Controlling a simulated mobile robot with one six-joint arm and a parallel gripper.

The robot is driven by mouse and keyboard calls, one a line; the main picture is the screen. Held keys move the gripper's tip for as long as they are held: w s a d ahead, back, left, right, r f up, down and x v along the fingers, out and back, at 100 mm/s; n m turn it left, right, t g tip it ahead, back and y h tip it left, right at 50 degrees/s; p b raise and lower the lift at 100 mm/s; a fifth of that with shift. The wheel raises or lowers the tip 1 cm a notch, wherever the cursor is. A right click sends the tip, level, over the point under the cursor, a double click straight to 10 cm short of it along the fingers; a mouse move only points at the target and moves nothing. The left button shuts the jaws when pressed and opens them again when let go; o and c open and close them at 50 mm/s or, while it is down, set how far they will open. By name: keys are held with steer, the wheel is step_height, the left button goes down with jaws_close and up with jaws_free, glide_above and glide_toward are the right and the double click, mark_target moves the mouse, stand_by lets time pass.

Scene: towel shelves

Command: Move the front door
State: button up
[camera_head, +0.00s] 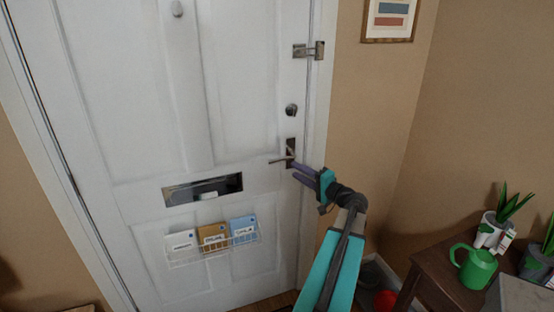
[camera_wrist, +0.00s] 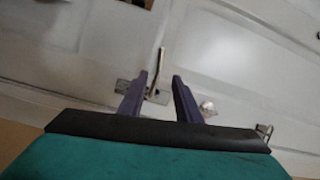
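The white front door (camera_head: 145,120) fills the left of the head view and looks shut in its frame. Its metal lever handle (camera_head: 282,160) sits on a plate near the right edge, with the lever pointing left. My gripper (camera_head: 296,170) is at the handle, just right of and below the plate. In the wrist view my gripper (camera_wrist: 159,77) has its two purple fingers apart, and the handle (camera_wrist: 157,65) shows in the gap between them. I cannot tell whether a finger touches the handle.
A round lock (camera_head: 291,110) and a latch (camera_head: 308,50) sit above the handle. A wire rack (camera_head: 215,247) with mail hangs below the letter slot (camera_head: 202,188). At right, a brown table (camera_head: 430,270) holds a green watering can (camera_head: 475,267) and plants.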

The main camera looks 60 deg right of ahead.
mark_target(279, 160)
steer(key=p+x, duration=0.4)
steer(key=x, duration=0.8)
jaws_close()
